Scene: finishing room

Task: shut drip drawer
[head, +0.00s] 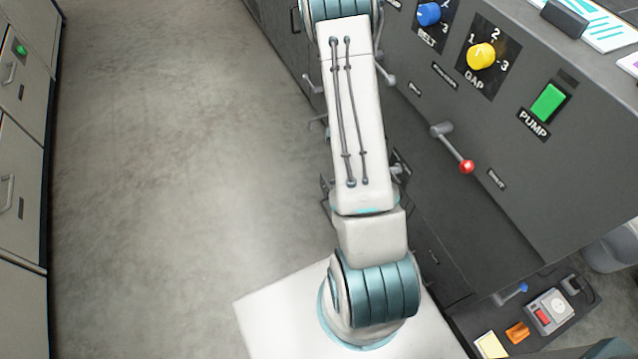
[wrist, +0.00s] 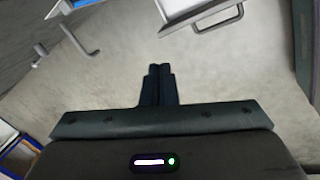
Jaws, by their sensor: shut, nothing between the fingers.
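My gripper (wrist: 160,88) is shut and empty in the wrist view, its two dark fingers together over bare floor. Beyond the fingertips, at the top edge, a pale drawer-like front with a bar handle (wrist: 219,19) shows in part. It may be the drip drawer, but I see no label on it and cannot tell how far it stands out. The fingers are apart from it. In the head view my arm runs up out of the top edge, so the gripper is out of that picture.
A dark machine (head: 480,190) stands right of my arm, with a yellow gap knob (head: 481,56), a green pump switch (head: 549,102) and a red-tipped lever (head: 466,166). Grey cabinets (head: 22,135) line the left. The floor (head: 180,150) between is clear.

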